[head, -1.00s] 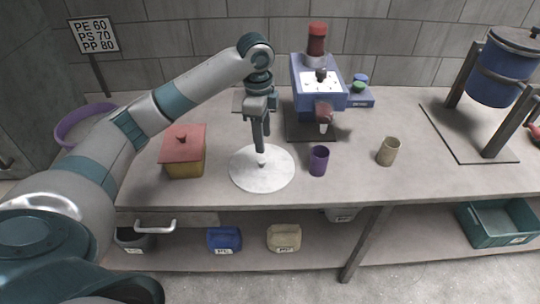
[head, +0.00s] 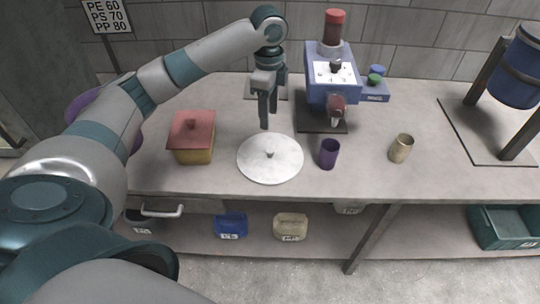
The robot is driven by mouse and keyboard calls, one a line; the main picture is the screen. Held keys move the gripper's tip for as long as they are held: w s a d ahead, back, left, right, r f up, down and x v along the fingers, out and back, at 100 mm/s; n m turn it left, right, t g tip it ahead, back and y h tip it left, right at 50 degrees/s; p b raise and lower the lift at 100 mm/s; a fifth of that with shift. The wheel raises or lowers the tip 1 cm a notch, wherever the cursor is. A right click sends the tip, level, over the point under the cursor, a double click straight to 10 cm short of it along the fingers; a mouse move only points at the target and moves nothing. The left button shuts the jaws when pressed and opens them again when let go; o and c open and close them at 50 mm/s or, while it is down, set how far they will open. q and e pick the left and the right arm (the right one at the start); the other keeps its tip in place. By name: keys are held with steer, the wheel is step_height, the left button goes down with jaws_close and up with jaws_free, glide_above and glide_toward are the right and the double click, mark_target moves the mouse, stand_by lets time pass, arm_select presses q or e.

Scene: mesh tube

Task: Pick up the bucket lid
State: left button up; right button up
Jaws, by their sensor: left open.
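My left gripper (head: 267,124) is open and empty, pointing down. Its fingertips show just above the lid's far edge in the head view, apart from the knob. How high they are over the bench is hard to tell. My right gripper is not in view.
A yellow box with a red lid (head: 192,124) stands left of the white lid. A blue machine (head: 331,90) stands behind, with a purple cup (head: 328,154) and a tan cup (head: 401,149) in front. A blue drum (head: 518,72) hangs in a stand at right.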

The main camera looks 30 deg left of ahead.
arm_select(q)
steer(key=p, duration=0.2)
glide_above(269, 149)
step_height(269, 149, down, 9)
steer(key=shift+f, duration=0.1)
steer(key=shift+f+p, duration=0.45)
steer(key=shift+f, duration=0.1)
step_height(269, 149, down, 3)
steer(key=shift+f+p, duration=0.1)
steer(key=shift+p, duration=0.55)
steer(key=shift+f, duration=0.45)
jaws_close()
